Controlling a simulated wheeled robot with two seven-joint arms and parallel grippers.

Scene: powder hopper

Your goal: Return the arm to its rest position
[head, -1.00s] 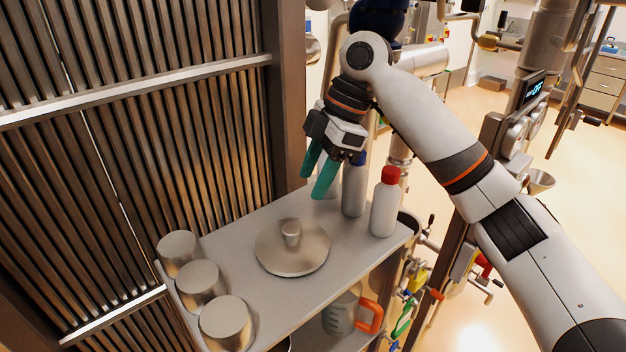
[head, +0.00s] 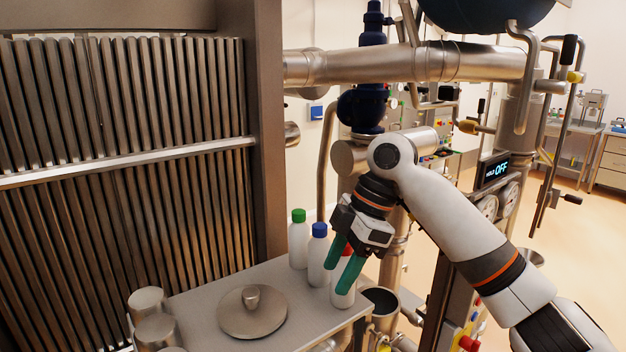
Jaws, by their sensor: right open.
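My right arm comes in from the lower right in the head view. Its gripper (head: 343,267) points down with its two green fingers apart and nothing between them. The fingers overlap the bottles at the shelf's back right corner in the picture; I cannot tell whether they touch. A white bottle (head: 341,297) there is partly hidden by the fingers. A blue-capped bottle (head: 318,256) and a green-capped bottle (head: 298,240) stand upright to its left. My left gripper is not in view.
A round metal lid with a knob (head: 252,316) lies on the grey shelf (head: 205,302). Metal cylinders (head: 148,302) stand at its left edge. A slatted panel (head: 130,200) rises at left. A steel pipe (head: 400,64) crosses behind my arm. A display (head: 494,170) reads OFF.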

